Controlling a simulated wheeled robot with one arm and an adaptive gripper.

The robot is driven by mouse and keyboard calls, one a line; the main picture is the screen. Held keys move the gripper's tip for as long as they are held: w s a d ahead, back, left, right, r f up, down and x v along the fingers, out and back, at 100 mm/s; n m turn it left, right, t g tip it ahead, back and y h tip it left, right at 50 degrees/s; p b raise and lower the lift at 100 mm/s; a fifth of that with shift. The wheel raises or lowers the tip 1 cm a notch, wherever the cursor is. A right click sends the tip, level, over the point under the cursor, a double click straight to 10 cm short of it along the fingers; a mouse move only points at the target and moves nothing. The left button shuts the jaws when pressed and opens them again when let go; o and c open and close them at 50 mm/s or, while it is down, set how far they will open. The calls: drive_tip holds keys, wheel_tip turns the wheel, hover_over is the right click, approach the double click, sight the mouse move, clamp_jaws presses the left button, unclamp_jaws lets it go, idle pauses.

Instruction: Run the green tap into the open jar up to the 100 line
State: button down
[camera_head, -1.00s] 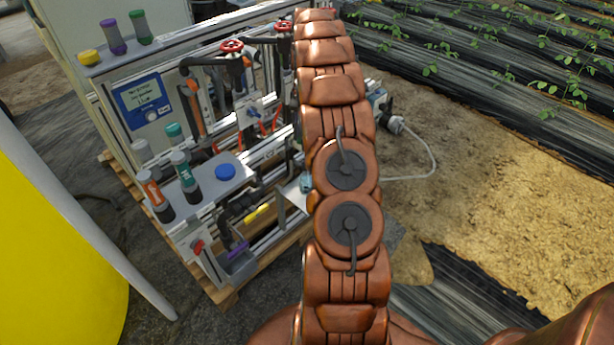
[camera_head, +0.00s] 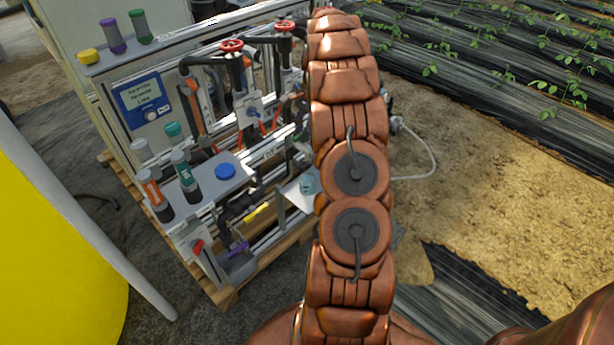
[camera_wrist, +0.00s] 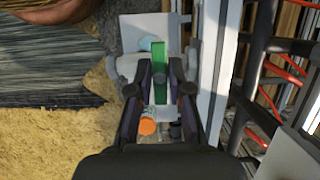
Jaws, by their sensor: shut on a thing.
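The green tap's handle (camera_wrist: 160,62) shows in the wrist view as a long green bar, lying lengthwise between my fingers. My gripper (camera_wrist: 160,88) is shut on it. A pale blue jar (camera_head: 307,185) stands on a white plate (camera_head: 298,198) just left of my arm in the head view. What seems to be the same jar (camera_wrist: 147,43) shows partly in the wrist view, beside the far end of the green handle. The tap's outlet, the jar's 100 line and its level cannot be made out. My arm hides the gripper in the head view.
The skid has a display (camera_head: 144,97), red handwheels (camera_head: 231,46) and a grey shelf (camera_head: 213,187) with bottles and a blue cap (camera_head: 225,171). An orange cap (camera_wrist: 147,126) sits near my fingers. Rails and red tubing crowd the right in the wrist view.

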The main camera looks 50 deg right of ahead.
drive_tip(key=c, duration=1)
unclamp_jaws()
drive_tip(key=shift+r, duration=0.1)
drive_tip(key=v, duration=1.1)
drive_tip(key=shift+d+r, duration=0.2)
drive_tip(key=shift+r, duration=0.15)
